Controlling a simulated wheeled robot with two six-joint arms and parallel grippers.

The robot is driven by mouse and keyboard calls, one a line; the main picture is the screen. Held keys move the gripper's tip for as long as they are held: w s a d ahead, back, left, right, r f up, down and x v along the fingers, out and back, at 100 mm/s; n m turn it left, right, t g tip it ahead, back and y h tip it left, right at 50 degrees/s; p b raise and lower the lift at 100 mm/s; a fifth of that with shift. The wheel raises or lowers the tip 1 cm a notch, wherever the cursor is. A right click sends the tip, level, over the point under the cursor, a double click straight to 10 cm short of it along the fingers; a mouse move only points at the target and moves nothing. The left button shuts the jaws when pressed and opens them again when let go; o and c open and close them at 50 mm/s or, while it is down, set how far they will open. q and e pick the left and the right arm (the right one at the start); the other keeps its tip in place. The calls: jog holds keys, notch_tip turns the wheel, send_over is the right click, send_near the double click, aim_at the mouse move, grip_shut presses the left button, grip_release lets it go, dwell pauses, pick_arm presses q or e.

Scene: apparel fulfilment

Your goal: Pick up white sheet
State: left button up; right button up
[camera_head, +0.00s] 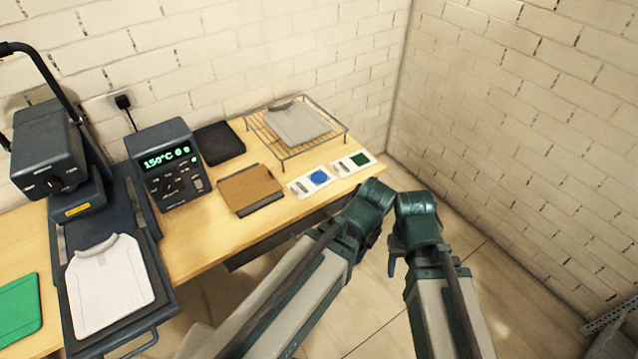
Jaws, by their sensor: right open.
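No plain loose white sheet stands out. A white card with a blue patch (312,180) and a white card with a green patch (353,164) lie flat near the table's front edge. A white shirt-shaped piece (107,284) lies flat on the dark plate of the heat press at left. My right gripper (392,262) is small and partly hidden beside my right arm, off the table's front edge, to the right of and below the cards. It is open and touches none of them. My left arm shows, but I cannot make out its gripper.
A heat press (48,150) and a control box (166,165) stand at left. A wire rack (283,149) holds a grey shirt-shaped piece (296,122). A brown board (250,188), a black pad (219,142) and a green piece (18,306) lie on the table (205,235). Walls close the back and right.

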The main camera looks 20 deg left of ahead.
pick_arm(q)
jog(key=w+a+f+n+t+y+b, duration=0.5)
jog(key=w+b, duration=0.4)
jog(key=b, duration=0.6)
jog(key=w+a+f+n+t+y+b, duration=0.4)
jog(key=w+a+f+n+y+b, duration=0.2)
jog(key=b, duration=1)
jog(key=w+a+f+n, duration=0.2)
jog(key=w+a+f, duration=0.1)
jog(key=w+a, duration=0.1)
jog(key=shift+w+a+f+t, duration=0.2)
jog(key=shift+a+t, duration=0.1)
jog(key=shift+t, duration=0.1)
jog(key=shift+w, duration=0.1)
